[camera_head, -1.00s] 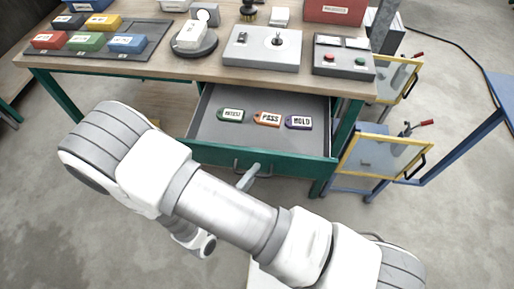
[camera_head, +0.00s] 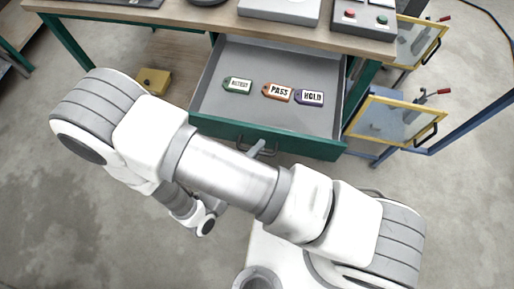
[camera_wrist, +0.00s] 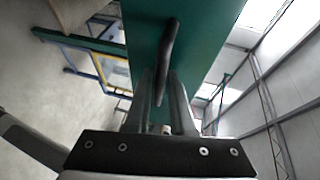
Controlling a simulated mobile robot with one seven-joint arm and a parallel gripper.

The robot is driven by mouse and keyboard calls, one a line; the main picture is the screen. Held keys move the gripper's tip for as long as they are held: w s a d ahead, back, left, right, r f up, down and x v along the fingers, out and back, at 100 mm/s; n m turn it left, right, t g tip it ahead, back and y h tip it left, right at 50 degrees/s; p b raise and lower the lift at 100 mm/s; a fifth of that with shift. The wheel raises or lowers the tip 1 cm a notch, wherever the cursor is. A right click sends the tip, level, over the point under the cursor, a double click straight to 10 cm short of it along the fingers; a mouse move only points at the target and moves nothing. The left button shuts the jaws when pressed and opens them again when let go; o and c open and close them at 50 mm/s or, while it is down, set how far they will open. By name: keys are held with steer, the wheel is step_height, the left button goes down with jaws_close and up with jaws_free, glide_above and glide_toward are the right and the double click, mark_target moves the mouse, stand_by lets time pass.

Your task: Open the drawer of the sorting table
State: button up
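The sorting table (camera_head: 180,15) has a wooden top and green legs. Its grey drawer (camera_head: 225,105) with a green front (camera_head: 310,146) stands well out from under the top. Three tags lie inside: green (camera_head: 237,85), orange PASS (camera_head: 277,92) and purple HOLD (camera_head: 310,97). My gripper (camera_head: 257,148) is at the dark drawer handle, in front of the drawer's middle. In the wrist view my gripper's fingers (camera_wrist: 163,85) lie on both sides of the dark handle bar (camera_wrist: 172,45), shut on it.
Grey control boxes (camera_head: 365,17) stand on the tabletop. A cart with yellow-framed panels (camera_head: 395,120) and a blue rail is close at the right. A yellow box (camera_head: 153,80) is under the table at the left. Bare concrete floor lies in front.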

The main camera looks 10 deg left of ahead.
stand_by(0.3)
steer(key=v, duration=1.7)
steer(key=shift+s, duration=0.2)
steer(key=shift+a, duration=0.1)
steer(key=w+d+r+m+g+h+p, duration=0.1)
steer(key=w+d+r+m+g, duration=0.45)
steer(key=w+r+m, duration=0.5)
steer(key=w+d+r+m+g+h+p, duration=0.15)
steer(key=w+d+r+m+g, duration=0.45)
steer(key=m, duration=0.7)
steer(key=d+r+m+t+y+p, duration=0.1)
steer(key=d+r+m+y, duration=0.3)
steer(key=d+r+m, duration=0.4)
steer(key=d+r+m+t+y+p, duration=0.1)
steer(key=d+r+m+y, duration=0.4)
steer(key=r+m, duration=0.5)
steer(key=d+m, duration=0.2)
steer(key=m, duration=0.6)
steer(key=shift+w+d+t, duration=0.3)
steer(key=shift+d+t, duration=0.05)
steer(key=shift+d, duration=0.05)
